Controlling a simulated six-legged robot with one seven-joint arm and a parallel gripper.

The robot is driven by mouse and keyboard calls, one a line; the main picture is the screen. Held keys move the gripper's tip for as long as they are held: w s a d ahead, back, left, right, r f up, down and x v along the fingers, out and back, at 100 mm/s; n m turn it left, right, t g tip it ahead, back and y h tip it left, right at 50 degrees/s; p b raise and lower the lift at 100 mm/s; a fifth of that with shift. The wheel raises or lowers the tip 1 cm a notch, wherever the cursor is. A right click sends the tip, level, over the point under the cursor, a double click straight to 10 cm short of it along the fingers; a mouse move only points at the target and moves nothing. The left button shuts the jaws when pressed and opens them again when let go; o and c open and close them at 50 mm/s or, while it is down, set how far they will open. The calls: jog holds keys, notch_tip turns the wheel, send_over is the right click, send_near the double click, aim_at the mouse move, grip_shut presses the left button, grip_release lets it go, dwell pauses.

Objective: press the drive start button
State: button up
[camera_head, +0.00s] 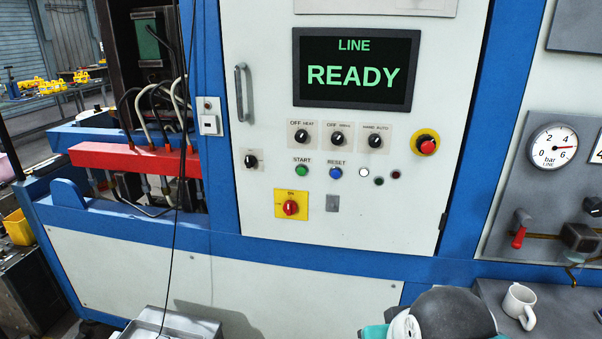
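The green START button (302,171) is on the white panel door of the machine, under the knobs and left of the blue RESET button (336,173). Only the word START is readable above it. It appears unobstructed, and nothing touches it. A dark rounded part with white and teal, probably my arm, shows at the bottom right, well below the button. No gripper fingers can be seen.
The display (355,69) reads LINE READY. Selector knobs (337,138), a red emergency stop (427,146) and a red rotary switch (291,207) surround the buttons. A mug (519,305) stands lower right. A door handle (240,94) sticks out left.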

grip_shut()
dwell(1.4)
